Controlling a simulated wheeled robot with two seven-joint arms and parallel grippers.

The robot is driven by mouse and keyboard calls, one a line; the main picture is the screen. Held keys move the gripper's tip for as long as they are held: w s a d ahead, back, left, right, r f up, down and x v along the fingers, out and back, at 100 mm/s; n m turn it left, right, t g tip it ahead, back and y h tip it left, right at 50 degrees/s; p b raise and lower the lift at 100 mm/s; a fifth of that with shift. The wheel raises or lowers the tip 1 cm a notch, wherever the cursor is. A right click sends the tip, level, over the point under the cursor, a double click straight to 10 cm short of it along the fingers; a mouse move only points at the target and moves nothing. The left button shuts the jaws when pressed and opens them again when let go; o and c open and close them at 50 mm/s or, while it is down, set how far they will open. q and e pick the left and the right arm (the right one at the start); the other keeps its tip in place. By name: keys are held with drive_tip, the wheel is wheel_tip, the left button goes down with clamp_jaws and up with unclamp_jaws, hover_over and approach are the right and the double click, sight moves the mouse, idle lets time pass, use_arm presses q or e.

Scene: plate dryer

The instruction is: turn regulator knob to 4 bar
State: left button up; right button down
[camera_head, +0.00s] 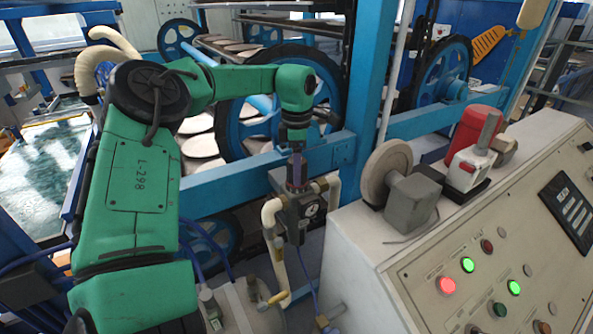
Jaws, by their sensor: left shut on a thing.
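The pressure regulator (290,214) is a dark block with a small round gauge (311,209) on its front, set between pale pipe elbows. My green left arm reaches in from the left and bends down over it. My left gripper (296,174) points down on top of the regulator and is shut on its knob. The knob is mostly hidden by the fingers. The gauge is too small to read. My right gripper is not in view.
A grey control panel (470,262) with lit red and green buttons stands close on the right. A blue post (368,90) and a blue crossbeam (225,192) stand behind the regulator. Large blue wheels (228,135) and dryer racks lie beyond.

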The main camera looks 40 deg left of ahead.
use_arm(q)
drive_tip(key=n+b, duration=0.1)
drive_tip(key=n, duration=0.3)
drive_tip(key=shift+s+f, duration=0.1)
drive_tip(key=shift+f, duration=0.05)
drive_tip(key=n+b, duration=0.1)
drive_tip(key=n, duration=0.4)
drive_tip(key=shift+n, duration=0.4)
drive_tip(key=o, duration=1.4)
drive_tip(key=shift+b, duration=0.3)
